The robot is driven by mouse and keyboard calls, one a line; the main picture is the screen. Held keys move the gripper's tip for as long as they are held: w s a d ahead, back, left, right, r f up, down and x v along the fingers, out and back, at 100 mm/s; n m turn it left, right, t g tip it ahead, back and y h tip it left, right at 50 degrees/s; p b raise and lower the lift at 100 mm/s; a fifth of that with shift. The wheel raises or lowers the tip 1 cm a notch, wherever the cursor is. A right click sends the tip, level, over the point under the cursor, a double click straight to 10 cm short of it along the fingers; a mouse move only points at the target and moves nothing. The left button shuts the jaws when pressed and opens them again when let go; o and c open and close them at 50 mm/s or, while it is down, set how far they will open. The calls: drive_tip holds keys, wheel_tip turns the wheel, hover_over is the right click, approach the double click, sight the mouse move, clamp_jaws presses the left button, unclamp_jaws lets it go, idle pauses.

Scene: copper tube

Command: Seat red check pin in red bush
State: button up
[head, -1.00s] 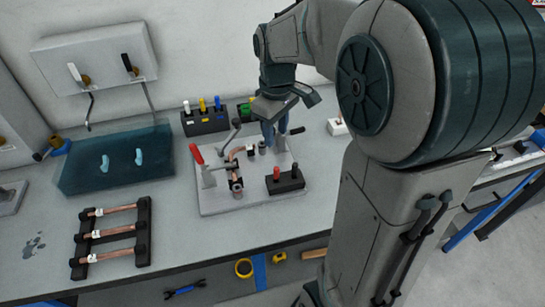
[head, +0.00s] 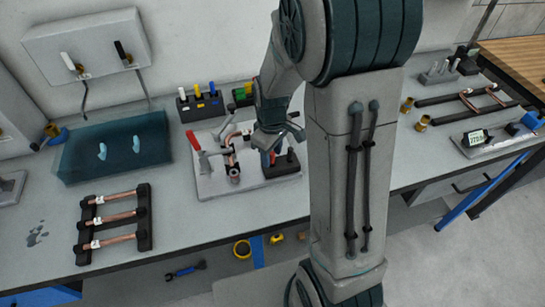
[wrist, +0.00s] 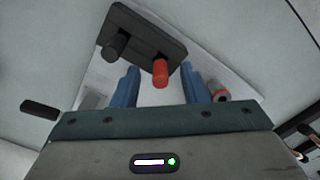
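The red check pin (wrist: 160,72) stands in a black block (wrist: 150,25) beside a black pin (wrist: 115,45). In the wrist view my gripper (wrist: 161,80) is open. Its two blue fingers are apart, with the red pin showing between them and a gap on each side; I cannot tell how far down the fingers reach. In the head view my gripper (head: 268,150) is above the block (head: 283,170) and partly hides it. A bush with a red ring (wrist: 220,94) shows beside the right finger. In the head view it is at the tube's front end (head: 234,174).
The bush and block are on a pale fixture plate (head: 210,188) with a red-handled clamp (head: 193,140) at left. A rack with coloured handles (head: 200,106) stands behind. A black rack of copper tubes (head: 144,218) is at front left. Bare bench lies between them.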

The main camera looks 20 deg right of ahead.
drive_tip(key=shift+f, duration=0.4)
clamp_jaws()
drive_tip(key=shift+r, duration=0.15)
